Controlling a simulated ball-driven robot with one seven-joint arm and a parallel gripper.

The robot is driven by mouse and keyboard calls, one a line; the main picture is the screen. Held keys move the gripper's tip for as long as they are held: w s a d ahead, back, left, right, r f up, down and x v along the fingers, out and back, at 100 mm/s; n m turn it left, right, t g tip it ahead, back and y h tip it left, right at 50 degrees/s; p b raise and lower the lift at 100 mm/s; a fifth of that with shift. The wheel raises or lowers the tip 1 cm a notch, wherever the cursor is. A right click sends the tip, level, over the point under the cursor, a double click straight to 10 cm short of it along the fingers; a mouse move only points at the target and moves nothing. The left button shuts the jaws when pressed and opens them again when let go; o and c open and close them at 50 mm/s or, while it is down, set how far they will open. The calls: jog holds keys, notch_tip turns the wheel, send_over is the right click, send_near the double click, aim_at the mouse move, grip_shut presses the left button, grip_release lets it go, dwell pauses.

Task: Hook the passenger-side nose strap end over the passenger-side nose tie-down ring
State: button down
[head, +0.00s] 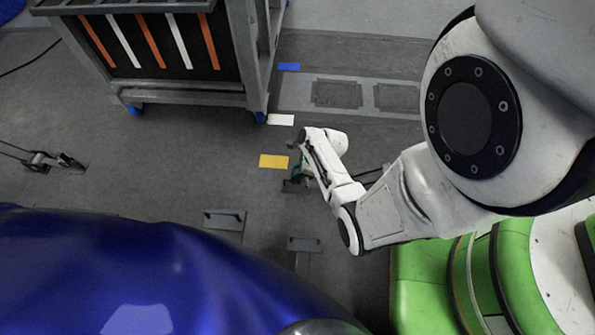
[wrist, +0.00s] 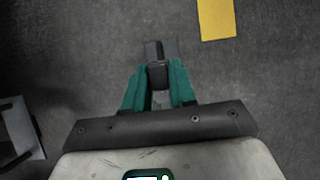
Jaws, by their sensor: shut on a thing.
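My gripper (head: 297,170) is low over the grey floor in the middle of the head view, near a yellow floor mark. In the wrist view its two teal fingers (wrist: 158,82) are shut on a small dark block-like piece (wrist: 160,50), which looks like the strap end. The piece's far end sticks out past the fingertips; its hook shape cannot be made out. A dark strap or cable shows behind my arm in the head view. Metal floor brackets (head: 225,216) and (head: 304,244) stand near the blue car; I cannot tell which is the passenger-side nose ring.
The blue car body (head: 150,270) fills the lower left. A grey wheeled cart (head: 180,88) stands at the back. Another strap with a hook fitting (head: 52,160) lies at far left. A yellow mark (head: 273,162) lies beside my gripper. Floor between cart and car is mostly clear.

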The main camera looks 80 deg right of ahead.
jog(key=shift+r+p, duration=1.9)
jog(key=shift+p, duration=0.15)
